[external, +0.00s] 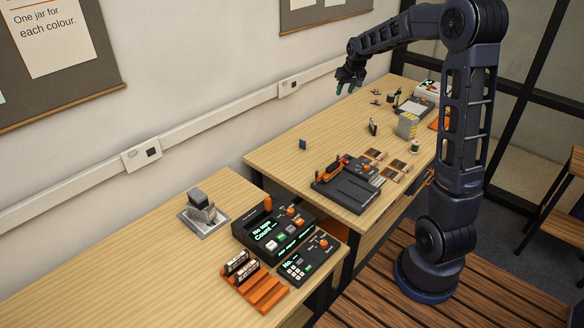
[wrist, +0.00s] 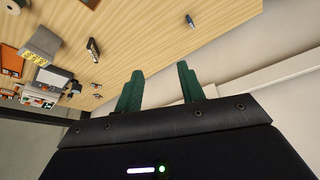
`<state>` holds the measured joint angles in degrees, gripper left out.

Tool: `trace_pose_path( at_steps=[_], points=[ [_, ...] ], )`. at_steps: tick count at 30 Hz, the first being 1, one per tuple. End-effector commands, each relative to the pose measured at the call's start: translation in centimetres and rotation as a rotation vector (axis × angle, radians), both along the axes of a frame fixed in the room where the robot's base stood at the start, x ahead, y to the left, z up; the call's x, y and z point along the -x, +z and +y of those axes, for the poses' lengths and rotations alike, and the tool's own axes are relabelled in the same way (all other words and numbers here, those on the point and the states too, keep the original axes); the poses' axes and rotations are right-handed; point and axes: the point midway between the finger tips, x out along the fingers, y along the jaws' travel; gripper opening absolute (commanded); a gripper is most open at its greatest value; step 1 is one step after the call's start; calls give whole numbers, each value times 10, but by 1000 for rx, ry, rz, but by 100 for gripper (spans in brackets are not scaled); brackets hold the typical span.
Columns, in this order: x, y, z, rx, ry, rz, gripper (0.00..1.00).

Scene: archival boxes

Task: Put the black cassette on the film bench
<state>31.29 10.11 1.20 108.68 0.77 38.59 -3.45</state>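My gripper (external: 350,84) is raised above the far wooden table, near the wall. In the wrist view, its two green fingers (wrist: 159,90) are apart with nothing between them. A small black upright piece (external: 373,127) stands on that table; it also shows in the wrist view (wrist: 93,49), to the left of the fingers. Two black cassette-like pieces with pale labels, one of them here (external: 237,263), stand in an orange rack (external: 266,297) on the near table. I cannot tell which piece is the black cassette. No label marks the film bench; the far table (external: 282,160) bears film-like gear.
A small blue piece (external: 302,144) stands near the wall. Bare wood surrounds it.

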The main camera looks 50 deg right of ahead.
Motion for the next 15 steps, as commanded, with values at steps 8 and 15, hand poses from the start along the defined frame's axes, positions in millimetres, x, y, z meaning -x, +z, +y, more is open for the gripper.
trace_pose_path(
  at_steps=[8,15],
  points=[
    [-26,-64,-110,-4,-99,4,39],
    [-30,-128,-204,-7,-183,3,39]
  ],
)
